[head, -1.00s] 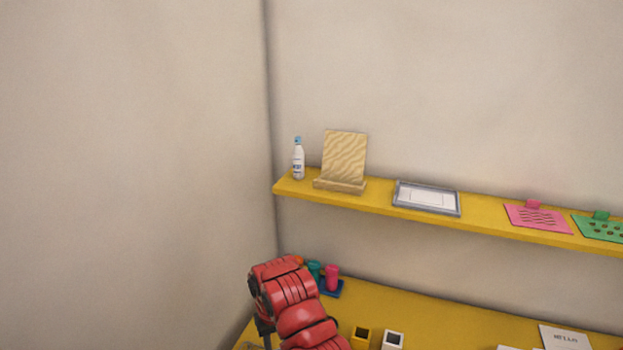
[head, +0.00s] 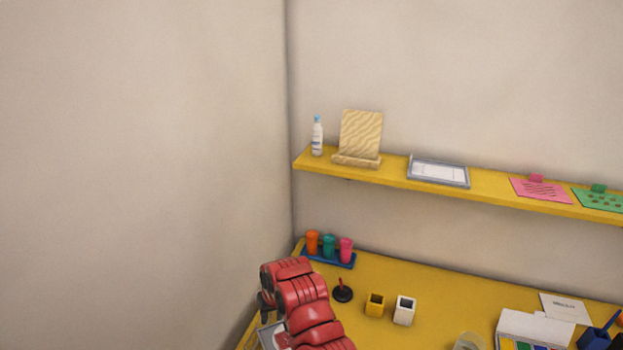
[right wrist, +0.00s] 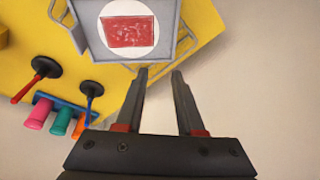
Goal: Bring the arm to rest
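My right arm, red, shows at the bottom of the head view, with its dark gripper (head: 266,304) near the table's left edge. In the right wrist view the right gripper (right wrist: 159,72) is open, with a clear gap between its two dark fingers and nothing between them. Its fingertips point toward a grey tray (right wrist: 168,22) holding a white disc with a red rectangle (right wrist: 128,32). I cannot tell how far above the tray they are. Part of the tray also shows beside the arm in the head view (head: 271,337). My left gripper is not in view.
A yellow shelf (head: 395,182) runs along the wall above.

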